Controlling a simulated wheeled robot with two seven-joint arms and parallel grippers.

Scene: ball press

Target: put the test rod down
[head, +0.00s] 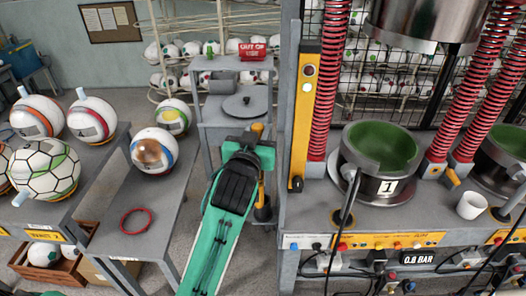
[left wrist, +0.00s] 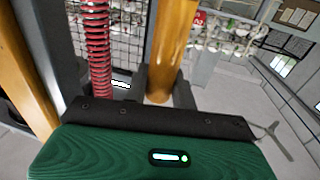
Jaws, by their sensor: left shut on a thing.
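The test rod looks like an orange-yellow rod (head: 261,189), upright beside the press frame. Its top shows above my left gripper (head: 259,146) and its lower part below it. In the left wrist view, the rod (left wrist: 172,48) stands between the dark fingers of my left gripper (left wrist: 162,92), which is shut on it. A dark cup-like piece (head: 263,211) is at the rod's lower end; I cannot tell whether it is a holder or part of the rod. My right gripper is not in view.
The press frame with a yellow upright (head: 304,115) is close on the right. A grey stand (head: 228,64) is behind. The left bench (head: 158,205) holds balls and a red ring (head: 136,221). A white cup (head: 471,205) stands on the press table.

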